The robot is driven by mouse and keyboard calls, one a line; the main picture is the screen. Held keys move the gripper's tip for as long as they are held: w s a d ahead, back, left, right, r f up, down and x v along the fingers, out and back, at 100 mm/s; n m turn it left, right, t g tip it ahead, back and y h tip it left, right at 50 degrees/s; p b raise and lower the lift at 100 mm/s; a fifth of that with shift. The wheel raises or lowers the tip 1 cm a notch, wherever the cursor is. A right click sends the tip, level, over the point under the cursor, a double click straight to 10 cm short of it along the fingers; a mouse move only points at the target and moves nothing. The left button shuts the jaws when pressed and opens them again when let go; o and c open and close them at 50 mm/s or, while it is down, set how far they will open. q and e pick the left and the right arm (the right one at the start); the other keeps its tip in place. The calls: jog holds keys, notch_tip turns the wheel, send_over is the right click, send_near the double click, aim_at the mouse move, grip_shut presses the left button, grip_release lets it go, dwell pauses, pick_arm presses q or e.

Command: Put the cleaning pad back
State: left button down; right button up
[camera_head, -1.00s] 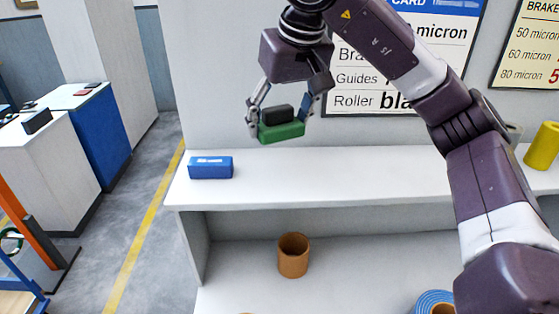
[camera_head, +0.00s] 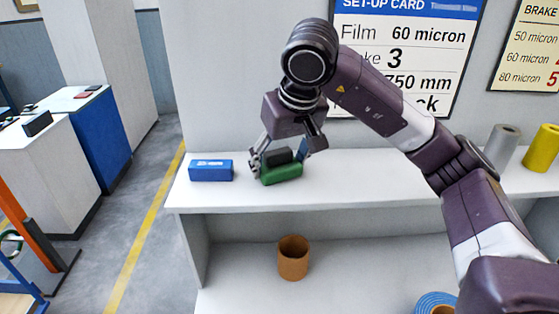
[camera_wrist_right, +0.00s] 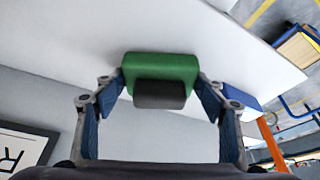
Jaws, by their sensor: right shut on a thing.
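The cleaning pad is a green block (camera_head: 282,174) with a dark grip on top. It is at the white upper shelf (camera_head: 370,177), to the right of a blue box. My right gripper (camera_head: 280,160) is shut on the pad from above. In the right wrist view the green pad (camera_wrist_right: 160,68) sits between the two blue-padded fingers, its dark grip facing the camera. The pad's underside is at or just above the shelf surface; I cannot tell if it touches. My left gripper is not in view.
The blue box (camera_head: 211,170) lies on the shelf's left end. A brown cardboard tube (camera_head: 293,258) stands on the lower shelf, and a blue roll (camera_head: 436,302) is at the bottom right. Grey (camera_head: 502,146) and yellow (camera_head: 543,149) rolls stand at the right. The shelf's middle is clear.

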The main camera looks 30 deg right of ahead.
jog(key=shift+f, duration=0.15)
jog(key=o, duration=1.1)
jog(key=v, duration=1.2)
jog(key=shift+r, duration=0.25)
